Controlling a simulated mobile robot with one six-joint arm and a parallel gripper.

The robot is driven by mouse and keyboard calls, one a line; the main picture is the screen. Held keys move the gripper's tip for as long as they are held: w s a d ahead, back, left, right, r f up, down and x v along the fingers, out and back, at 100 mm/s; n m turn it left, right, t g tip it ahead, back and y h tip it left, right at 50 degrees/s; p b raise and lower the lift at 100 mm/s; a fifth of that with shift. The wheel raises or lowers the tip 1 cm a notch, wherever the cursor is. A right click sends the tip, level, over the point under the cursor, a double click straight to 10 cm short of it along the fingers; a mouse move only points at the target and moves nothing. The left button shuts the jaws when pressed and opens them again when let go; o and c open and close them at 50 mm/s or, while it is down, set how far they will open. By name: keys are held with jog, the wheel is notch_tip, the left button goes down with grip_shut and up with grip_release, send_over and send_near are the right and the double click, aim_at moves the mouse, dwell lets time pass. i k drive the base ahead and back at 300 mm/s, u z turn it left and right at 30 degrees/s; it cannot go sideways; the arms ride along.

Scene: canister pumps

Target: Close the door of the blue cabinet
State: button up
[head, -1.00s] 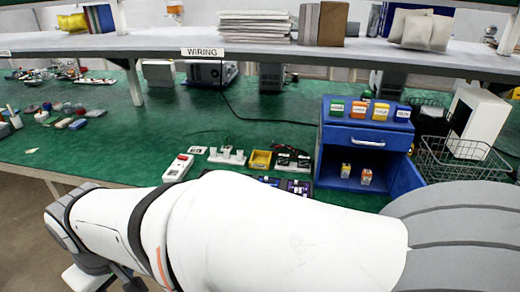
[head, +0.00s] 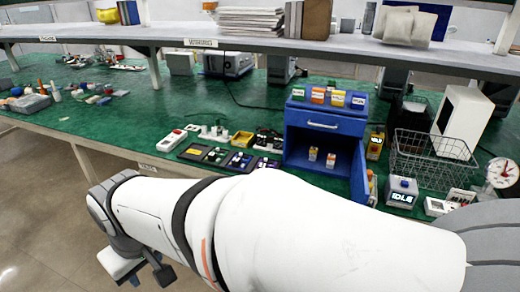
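The blue cabinet (head: 297,150) stands on the green bench right of the middle. Its door (head: 360,172) is open, swung out toward me on the right side. My gripper (head: 148,280) is at the lower left, over the floor in front of the bench, well apart from the cabinet. Its fingertips are too unclear to tell open from shut.
A wire basket (head: 430,165) and a white upright panel (head: 462,118) stand right of the cabinet. A box reading IDLE (head: 402,192) sits close to the door's right. Small trays (head: 205,155) lie left of the cabinet. A shelf (head: 270,43) runs above the bench.

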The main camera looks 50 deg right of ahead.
aim_at(360, 193)
jog(key=z, duration=0.05)
jog(key=k, duration=2)
jog(key=z, duration=1.35)
jog(key=i, duration=1.05)
jog(key=z, duration=0.05)
